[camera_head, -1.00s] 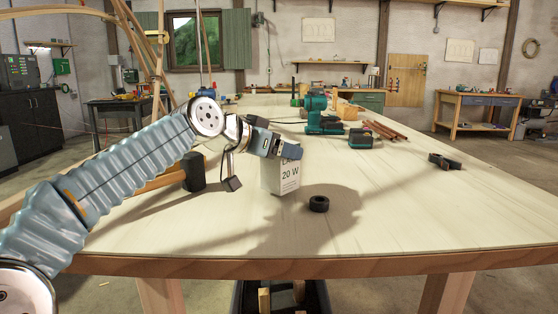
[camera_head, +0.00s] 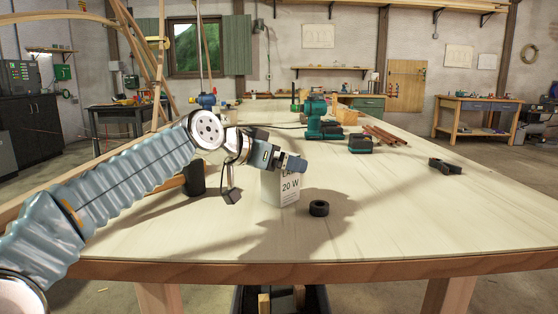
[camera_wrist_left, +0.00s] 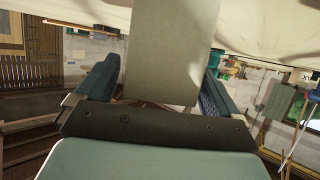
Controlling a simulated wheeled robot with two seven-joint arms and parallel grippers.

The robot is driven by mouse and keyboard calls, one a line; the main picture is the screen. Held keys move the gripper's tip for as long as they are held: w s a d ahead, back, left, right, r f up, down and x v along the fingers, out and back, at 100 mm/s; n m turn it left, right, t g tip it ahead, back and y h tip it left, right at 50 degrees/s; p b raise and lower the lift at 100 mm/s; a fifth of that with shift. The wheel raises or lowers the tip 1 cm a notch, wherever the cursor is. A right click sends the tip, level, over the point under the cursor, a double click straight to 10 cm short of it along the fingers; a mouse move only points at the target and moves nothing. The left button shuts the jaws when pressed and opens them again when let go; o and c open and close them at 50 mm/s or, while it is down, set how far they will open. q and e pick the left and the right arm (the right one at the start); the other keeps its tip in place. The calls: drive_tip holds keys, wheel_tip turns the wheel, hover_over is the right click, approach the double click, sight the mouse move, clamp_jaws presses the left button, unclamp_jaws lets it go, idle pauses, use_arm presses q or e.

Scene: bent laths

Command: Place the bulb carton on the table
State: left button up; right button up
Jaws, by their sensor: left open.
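The bulb carton (camera_head: 289,190), a white box marked "20 W", is upright and appears to stand on the pale wooden table (camera_head: 420,220). My left gripper (camera_head: 285,161) is over the carton's top and hides part of it. In the left wrist view the carton (camera_wrist_left: 174,50) shows as a plain panel between the two fingers of the gripper (camera_wrist_left: 160,88), which are open. A small gap shows on its left side; contact on the right side cannot be told. My right gripper is not in view.
A black ring (camera_head: 319,208) lies just right of the carton. A mallet's dark head (camera_head: 194,179) is behind my left arm. A green power tool (camera_head: 320,122), a battery (camera_head: 360,144) and a black clamp-like thing (camera_head: 444,165) lie farther off. The table's front right is clear.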

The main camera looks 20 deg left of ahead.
use_arm(q)
drive_tip(key=b+v, duration=0.1)
drive_tip(key=v, duration=1.1)
drive_tip(key=shift+f, duration=0.1)
